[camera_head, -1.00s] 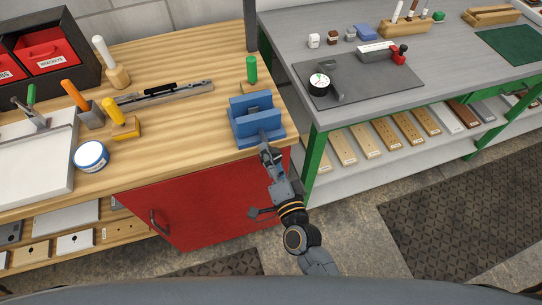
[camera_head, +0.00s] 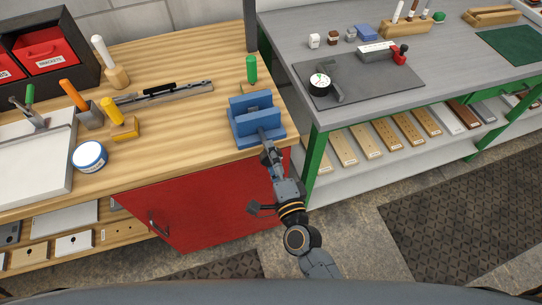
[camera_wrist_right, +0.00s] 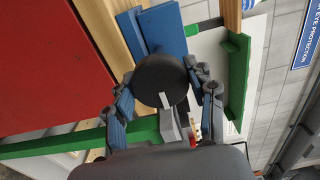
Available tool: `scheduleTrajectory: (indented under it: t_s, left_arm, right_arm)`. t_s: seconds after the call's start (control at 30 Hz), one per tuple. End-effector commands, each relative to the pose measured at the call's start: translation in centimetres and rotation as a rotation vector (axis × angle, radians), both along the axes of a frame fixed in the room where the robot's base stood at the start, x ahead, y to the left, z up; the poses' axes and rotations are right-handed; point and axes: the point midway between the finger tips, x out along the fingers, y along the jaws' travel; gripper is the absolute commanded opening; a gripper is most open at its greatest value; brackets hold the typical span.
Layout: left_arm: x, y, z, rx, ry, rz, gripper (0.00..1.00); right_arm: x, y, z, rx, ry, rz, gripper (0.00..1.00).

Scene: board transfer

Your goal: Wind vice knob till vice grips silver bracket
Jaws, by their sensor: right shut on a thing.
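The blue vice (camera_head: 242,128) stands at the right front corner of the wooden bench. Its dark round knob (camera_wrist_right: 158,78) faces the right wrist camera and has a pale mark near its lower edge. My right gripper (camera_head: 265,141) reaches up to the front of the vice. In the wrist view the fingers of my right gripper (camera_wrist_right: 166,88) are on both sides of the knob, shut on it. I cannot make out the silver bracket between the jaws. My left gripper is not in view.
A green-handled tool (camera_head: 251,70) stands behind the vice. A grey table with green legs (camera_head: 315,150) stands close on the right.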

Motion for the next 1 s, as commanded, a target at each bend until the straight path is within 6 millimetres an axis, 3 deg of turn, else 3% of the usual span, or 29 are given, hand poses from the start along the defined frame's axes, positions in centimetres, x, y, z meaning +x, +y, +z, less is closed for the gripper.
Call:
scheduleTrajectory:
  t_s: [0.23,0.27,0.33,0.37,0.77,1.0]
  left_arm:
    - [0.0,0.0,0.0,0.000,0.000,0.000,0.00]
    - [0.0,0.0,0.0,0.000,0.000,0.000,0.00]
    - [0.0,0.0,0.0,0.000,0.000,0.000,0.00]
    - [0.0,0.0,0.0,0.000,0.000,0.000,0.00]
    - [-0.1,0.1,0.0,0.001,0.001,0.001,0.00]
    - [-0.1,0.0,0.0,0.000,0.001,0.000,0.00]
  right_arm:
    - [0.0,0.0,0.0,-0.001,-0.001,-0.001,0.24]
    - [0.0,0.0,0.0,-0.001,-0.001,-0.001,0.61]
    - [0.0,0.0,0.0,-0.001,-0.001,-0.001,0.76]
    - [0.0,0.0,0.0,-0.001,-0.001,-0.001,0.78]
    - [-0.6,-0.2,-0.1,-0.002,0.000,0.000,0.78]
    - [-4.8,-1.6,-0.2,-0.005,0.003,0.001,0.78]
